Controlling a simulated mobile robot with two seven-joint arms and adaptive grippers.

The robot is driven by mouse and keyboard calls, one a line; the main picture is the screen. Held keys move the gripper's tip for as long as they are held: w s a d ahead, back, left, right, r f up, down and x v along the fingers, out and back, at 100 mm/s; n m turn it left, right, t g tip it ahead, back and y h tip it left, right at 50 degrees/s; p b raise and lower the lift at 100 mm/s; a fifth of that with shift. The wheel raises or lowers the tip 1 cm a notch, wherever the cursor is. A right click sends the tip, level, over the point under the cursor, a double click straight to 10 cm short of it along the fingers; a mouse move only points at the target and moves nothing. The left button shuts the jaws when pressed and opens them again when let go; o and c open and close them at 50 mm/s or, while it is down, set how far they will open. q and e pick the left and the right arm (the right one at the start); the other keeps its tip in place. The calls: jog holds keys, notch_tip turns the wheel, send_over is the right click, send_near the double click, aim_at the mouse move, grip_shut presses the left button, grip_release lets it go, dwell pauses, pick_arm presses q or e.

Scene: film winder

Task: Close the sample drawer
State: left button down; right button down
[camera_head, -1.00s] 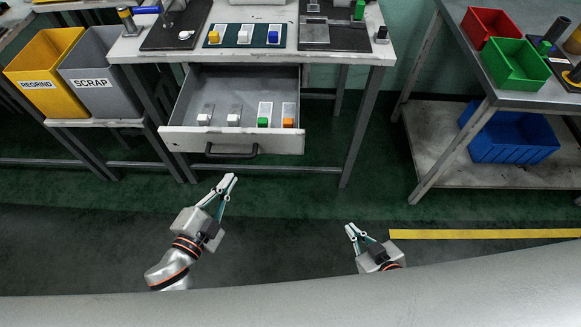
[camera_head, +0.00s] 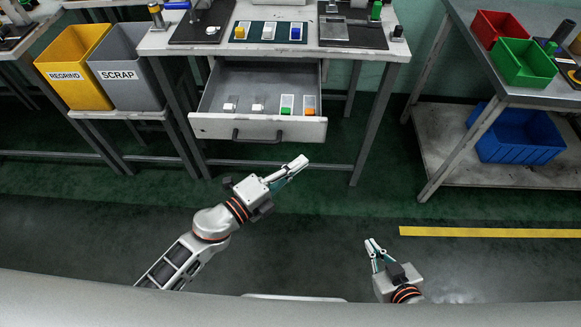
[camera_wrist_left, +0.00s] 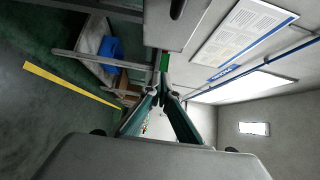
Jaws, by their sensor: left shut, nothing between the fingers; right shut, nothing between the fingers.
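The sample drawer (camera_head: 258,127) stands pulled out beneath the middle bench in the head view. Several small sample pieces lie inside it, among them ones with a green end (camera_head: 287,105) and an orange end (camera_head: 309,106). Its dark handle (camera_head: 257,137) is on the front panel. My left gripper (camera_head: 300,163) is shut and empty, in front of and below the drawer's right part, apart from the panel in the picture. Its closed fingers also show in the left wrist view (camera_wrist_left: 164,88). My right gripper (camera_head: 372,243) is shut and empty over the floor, further right and well clear of the drawer.
The bench top (camera_head: 158,42) carries trays and blocks. A yellow regrind bin (camera_head: 72,75) and grey scrap bin (camera_head: 125,80) stand at left. A right-hand table (camera_head: 470,58) holds red and green bins; a blue bin (camera_head: 520,137) sits below. The floor between is clear.

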pick_arm(q)
jog(key=shift+w+d, duration=0.65)
jog(key=shift+w, duration=0.65)
jog(key=shift+w+d, duration=0.6)
jog(key=shift+w, duration=0.65)
jog(key=shift+w+d, duration=0.65)
jog(key=shift+w, duration=0.65)
jog(key=shift+w, duration=0.1)
